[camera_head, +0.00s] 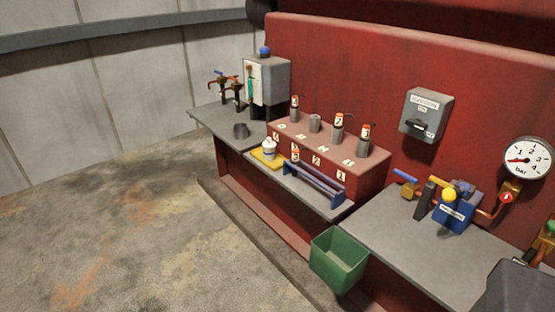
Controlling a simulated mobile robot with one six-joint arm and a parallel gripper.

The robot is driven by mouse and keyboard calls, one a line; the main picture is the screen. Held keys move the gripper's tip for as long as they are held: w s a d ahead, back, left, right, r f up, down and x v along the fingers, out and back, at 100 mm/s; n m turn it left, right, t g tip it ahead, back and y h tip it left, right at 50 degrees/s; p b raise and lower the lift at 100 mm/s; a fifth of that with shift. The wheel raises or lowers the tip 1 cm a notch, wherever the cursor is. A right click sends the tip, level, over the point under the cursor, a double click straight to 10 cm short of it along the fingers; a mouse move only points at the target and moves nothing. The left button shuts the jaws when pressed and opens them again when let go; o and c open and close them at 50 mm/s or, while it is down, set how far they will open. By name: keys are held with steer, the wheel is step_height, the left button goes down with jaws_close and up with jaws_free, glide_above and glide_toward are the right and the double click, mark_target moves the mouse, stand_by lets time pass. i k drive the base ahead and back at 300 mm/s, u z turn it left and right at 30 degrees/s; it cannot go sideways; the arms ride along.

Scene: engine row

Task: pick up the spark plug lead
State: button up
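The red engine block (290,145) carries a row of grey cylindrical posts. Three have orange-red numbered caps with dark leads: the far-left lead (295,108), a lead right of the middle (337,128) and the far-right lead (364,140). The second post from the left (315,123) is bare. Another orange-red capped piece (295,154) shows lower, at the block's front face above the shelf; it looks like a spark plug lead off its post, but it is small and I cannot tell how it rests. My gripper is not in view.
A blue rack (313,187) stands on the front shelf, beside a yellow tray (258,159) with a white bottle (269,147). A green bin (338,262) hangs at the front edge. Valves and a blue device (453,213) occupy the right bench. The floor at left is clear.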

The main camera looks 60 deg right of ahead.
mark_target(296, 161)
steer(key=u, duration=0.1)
steer(key=i, duration=0.85)
steer(key=z, duration=0.75)
steer(key=i, duration=0.75)
steer(key=z, duration=0.5)
